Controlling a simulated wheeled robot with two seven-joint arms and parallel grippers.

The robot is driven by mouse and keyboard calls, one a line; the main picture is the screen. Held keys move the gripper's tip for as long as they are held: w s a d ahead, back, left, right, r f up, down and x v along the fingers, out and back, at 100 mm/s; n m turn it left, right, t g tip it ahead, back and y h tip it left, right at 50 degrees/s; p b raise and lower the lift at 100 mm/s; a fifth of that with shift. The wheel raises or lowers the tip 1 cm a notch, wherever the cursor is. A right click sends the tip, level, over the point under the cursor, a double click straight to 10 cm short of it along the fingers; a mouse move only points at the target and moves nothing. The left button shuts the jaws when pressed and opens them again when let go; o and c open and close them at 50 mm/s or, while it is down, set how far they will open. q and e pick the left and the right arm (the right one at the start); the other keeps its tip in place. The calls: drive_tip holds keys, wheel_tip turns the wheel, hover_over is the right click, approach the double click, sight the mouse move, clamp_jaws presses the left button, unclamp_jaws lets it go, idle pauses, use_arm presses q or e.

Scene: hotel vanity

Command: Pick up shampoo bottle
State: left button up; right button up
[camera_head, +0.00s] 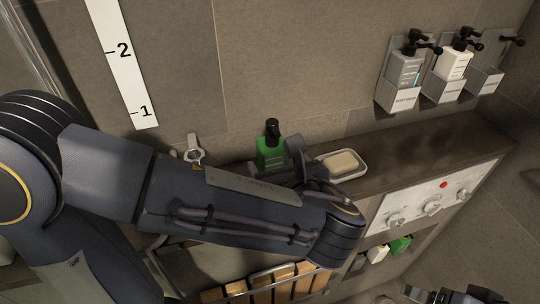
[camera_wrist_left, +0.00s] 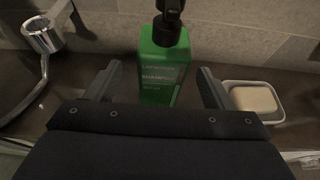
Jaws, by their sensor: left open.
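The shampoo bottle is green with a black pump (camera_head: 270,148) and stands upright on the ledge against the wall. In the left wrist view its label reads shampoo (camera_wrist_left: 160,75). My left gripper (camera_wrist_left: 160,72) is open, with one finger to each side of the bottle in that view and a gap on both sides; I cannot tell how far the tips reach along it. In the head view my left gripper (camera_head: 297,158) is mostly hidden behind my arm, beside the bottle. A dark part at the bottom right edge may be my right gripper; its fingers are not clear.
A soap dish with a bar (camera_head: 343,163) stands just right of the bottle. A metal holder (camera_head: 194,150) is to its left. Wall dispensers (camera_head: 404,75) hang at the upper right. A white control panel (camera_head: 432,203) fronts the ledge. Another green bottle (camera_head: 401,245) is below.

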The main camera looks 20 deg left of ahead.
sight(274, 146)
use_arm(q)
drive_tip(key=shift+x, duration=1.8)
drive_tip(key=shift+d, duration=0.15)
drive_tip(key=c, duration=1.3)
drive_tip(key=shift+w+r, duration=0.1)
drive_tip(key=shift+r, duration=0.4)
wheel_tip(274, 146, up, 2)
drive_tip(key=shift+r+p, duration=0.25)
drive_tip(key=shift+p, duration=0.1)
drive_tip(key=s+d+r, duration=0.2)
drive_tip(key=r, duration=0.1)
drive_tip(key=s+d+r, duration=0.1)
drive_tip(key=s+r, duration=0.1)
drive_tip(key=shift+r, duration=0.15)
drive_tip(key=v, duration=1)
drive_tip(key=shift+w+r+b, duration=0.1)
drive_tip(key=shift+r+b, duration=0.15)
drive_tip(key=shift+b, duration=0.15)
